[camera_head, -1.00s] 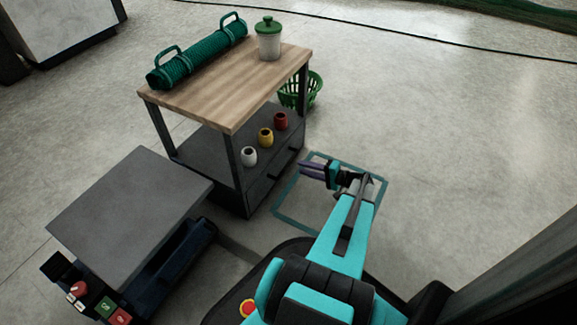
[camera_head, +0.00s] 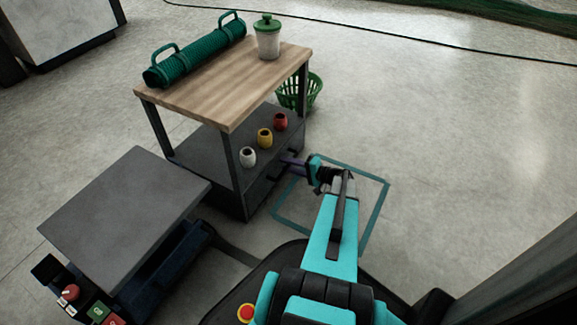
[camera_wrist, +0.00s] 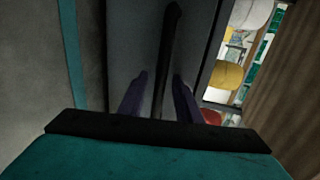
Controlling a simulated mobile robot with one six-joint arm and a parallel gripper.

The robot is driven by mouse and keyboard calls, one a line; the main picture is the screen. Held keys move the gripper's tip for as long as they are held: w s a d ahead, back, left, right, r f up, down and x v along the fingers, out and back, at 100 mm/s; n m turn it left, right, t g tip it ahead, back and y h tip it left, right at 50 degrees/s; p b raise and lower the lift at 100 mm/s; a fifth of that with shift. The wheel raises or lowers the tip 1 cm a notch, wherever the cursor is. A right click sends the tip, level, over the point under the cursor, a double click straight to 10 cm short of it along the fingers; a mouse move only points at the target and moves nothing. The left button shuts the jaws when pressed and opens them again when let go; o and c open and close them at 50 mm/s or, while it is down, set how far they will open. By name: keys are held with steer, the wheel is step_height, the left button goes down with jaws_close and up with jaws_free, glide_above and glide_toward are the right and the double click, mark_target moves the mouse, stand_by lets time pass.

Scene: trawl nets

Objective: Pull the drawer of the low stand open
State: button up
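The low stand (camera_head: 213,102) has a wooden top, dark posts and a dark lower box. The drawer front is on the box's right side and looks closed in the head view. In the wrist view the grey drawer front (camera_wrist: 128,40) fills the upper middle. A dark bar handle (camera_wrist: 170,45) runs up it. My gripper (camera_head: 288,160) is at the drawer front in the head view. In the wrist view its two purple fingers (camera_wrist: 160,95) are apart, one on each side of the handle's near end. I cannot tell whether either finger touches it.
White, yellow and red cups (camera_head: 265,138) stand on the lower shelf just above the drawer. A green basket (camera_head: 300,92) is behind the stand. A grey-topped cart (camera_head: 125,215) stands at the left. The floor (camera_head: 450,170) to the right is clear, with a teal outline marked on it.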

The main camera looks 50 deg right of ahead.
steer(key=shift+c, duration=0.4)
jaws_close()
steer(key=shift+s, duration=0.1)
